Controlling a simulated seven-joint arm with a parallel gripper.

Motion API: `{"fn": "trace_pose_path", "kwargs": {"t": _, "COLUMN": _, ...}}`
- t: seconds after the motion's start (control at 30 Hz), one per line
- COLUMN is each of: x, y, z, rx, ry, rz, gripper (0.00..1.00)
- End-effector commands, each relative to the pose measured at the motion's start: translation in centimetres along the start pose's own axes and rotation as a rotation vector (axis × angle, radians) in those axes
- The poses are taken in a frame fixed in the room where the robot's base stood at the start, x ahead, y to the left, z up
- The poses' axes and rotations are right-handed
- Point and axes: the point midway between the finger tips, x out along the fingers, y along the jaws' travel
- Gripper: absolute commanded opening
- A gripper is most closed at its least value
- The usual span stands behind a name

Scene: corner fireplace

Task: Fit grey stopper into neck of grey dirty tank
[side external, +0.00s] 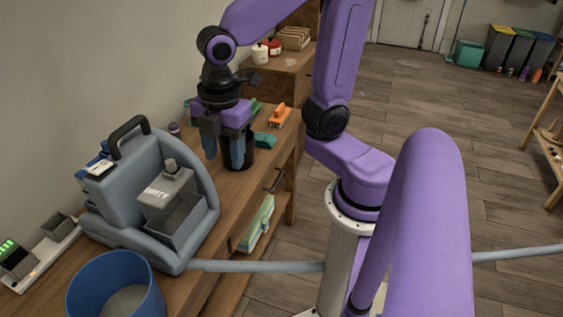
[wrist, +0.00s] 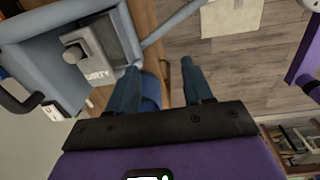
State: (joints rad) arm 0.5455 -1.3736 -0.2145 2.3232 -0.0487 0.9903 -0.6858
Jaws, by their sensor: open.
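The grey dirty tank (side external: 176,190) sits in the front of a blue-grey machine (side external: 130,180) on the wooden counter. The wrist view shows its "DIRTY" label (wrist: 97,75). The grey stopper (side external: 170,165) stands upright at the neck on top of the tank; it also shows in the wrist view (wrist: 74,53). The neck is hidden beneath it, and I cannot tell how deep it sits. My gripper (side external: 224,152) is open, pointing down, apart from the tank and behind it to the right in the side view. Nothing shows held between the fingers (wrist: 160,75).
A blue bucket (side external: 115,285) stands in front of the machine. A black cylinder (side external: 238,158) is close behind my fingers. The machine's black carry handle (side external: 128,127) rises beside the tank.

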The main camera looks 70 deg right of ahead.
Motion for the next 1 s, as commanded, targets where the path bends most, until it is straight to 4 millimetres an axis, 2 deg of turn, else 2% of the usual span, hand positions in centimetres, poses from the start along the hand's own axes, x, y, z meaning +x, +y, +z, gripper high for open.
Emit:
{"fn": "trace_pose_path", "kwargs": {"t": 0.03, "x": 0.2, "y": -1.3, "z": 0.5, "rx": 0.046, "ry": 0.003, "rz": -0.006, "gripper": 0.51}}
{"fn": "trace_pose_path", "kwargs": {"t": 0.2, "x": 1.0, "y": -5.4, "z": 1.7, "rx": 0.219, "ry": 0.010, "rz": -0.026, "gripper": 0.51}}
{"fn": "trace_pose_path", "kwargs": {"t": 0.4, "x": 1.7, "y": -9.0, "z": 3.0, "rx": 0.376, "ry": 0.012, "rz": -0.044, "gripper": 0.51}}
{"fn": "trace_pose_path", "kwargs": {"t": 0.6, "x": 2.0, "y": -10.4, "z": 3.5, "rx": 0.440, "ry": 0.011, "rz": -0.051, "gripper": 0.51}}
{"fn": "trace_pose_path", "kwargs": {"t": 1.0, "x": 2.0, "y": -10.4, "z": 3.5, "rx": 0.444, "ry": 0.011, "rz": -0.052, "gripper": 0.51}}
